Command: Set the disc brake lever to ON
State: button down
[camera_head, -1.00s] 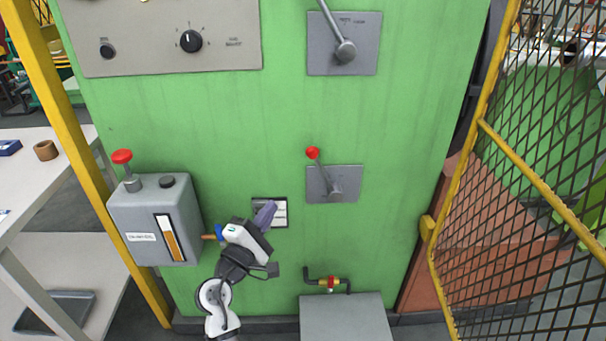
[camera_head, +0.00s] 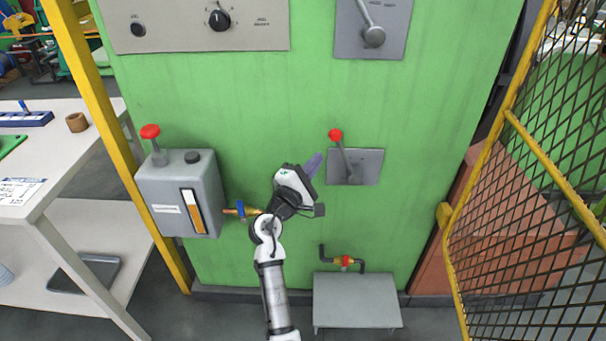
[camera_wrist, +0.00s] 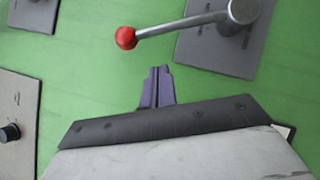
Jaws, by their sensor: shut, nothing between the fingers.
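A lever with a red ball knob (camera_head: 335,135) stands on a grey plate (camera_head: 370,160) on the green machine wall. Its arm points up and slightly left from its pivot. I cannot read lettering that names it or marks its positions. In the wrist view the red knob (camera_wrist: 125,38) is ahead and left of the fingers, its arm running right to the pivot. My gripper (camera_head: 316,163) is shut and empty, just left of the plate and below the knob. In the wrist view the fingertips (camera_wrist: 158,72) are together, with green wall showing between them and the lever.
Another lever (camera_head: 373,36) on a grey plate is higher up, its handle cut off by the frame. A grey box with a red knob (camera_head: 150,131) is at left. A pipe valve (camera_head: 345,262) and grey box (camera_head: 356,300) are below. A yellow-framed mesh guard (camera_head: 530,180) stands right.

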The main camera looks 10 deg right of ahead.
aim_at(345, 155)
jog(key=shift+s+d+r+p, duration=0.1)
jog(key=shift+d+r+p, duration=0.25)
jog(key=shift+d, duration=0.55)
jog(key=shift+s+d+r+p, duration=0.1)
jog(key=shift+d+r+p, duration=0.25)
jog(key=shift+d, duration=0.5)
jog(key=shift+r, duration=0.2)
jog(key=shift+d+r+m+g+p, duration=0.2)
jog(key=shift+m+g+p, duration=0.1)
jog(key=shift+p, duration=0.1)
